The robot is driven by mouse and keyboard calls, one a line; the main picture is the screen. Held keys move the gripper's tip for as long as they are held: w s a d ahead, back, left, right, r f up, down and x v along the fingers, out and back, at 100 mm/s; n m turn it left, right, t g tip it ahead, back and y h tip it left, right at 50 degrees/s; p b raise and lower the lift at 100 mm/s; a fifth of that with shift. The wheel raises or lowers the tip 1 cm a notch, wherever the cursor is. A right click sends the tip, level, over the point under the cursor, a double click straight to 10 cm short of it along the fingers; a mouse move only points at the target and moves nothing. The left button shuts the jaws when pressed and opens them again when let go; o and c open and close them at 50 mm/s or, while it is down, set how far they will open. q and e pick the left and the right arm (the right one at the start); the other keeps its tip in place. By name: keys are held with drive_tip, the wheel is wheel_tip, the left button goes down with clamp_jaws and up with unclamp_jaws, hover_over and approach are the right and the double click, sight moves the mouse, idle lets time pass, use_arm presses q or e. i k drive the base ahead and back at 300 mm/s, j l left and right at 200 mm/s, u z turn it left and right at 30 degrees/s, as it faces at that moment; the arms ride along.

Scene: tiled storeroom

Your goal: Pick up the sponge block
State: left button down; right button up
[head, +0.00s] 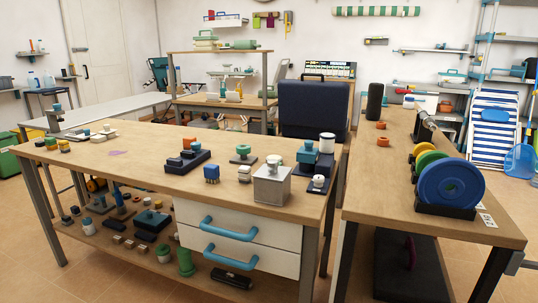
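I cannot single out the sponge block with certainty. Neither of my grippers shows in the head view.
Several small knobbed objects stand on the workbench, whose middle left is mostly bare. White drawers with blue handles (232,235) hang below it. A second bench on the right (395,190) carries coloured discs (451,187).

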sight(50, 142)
drive_tip(key=u, duration=1.3)
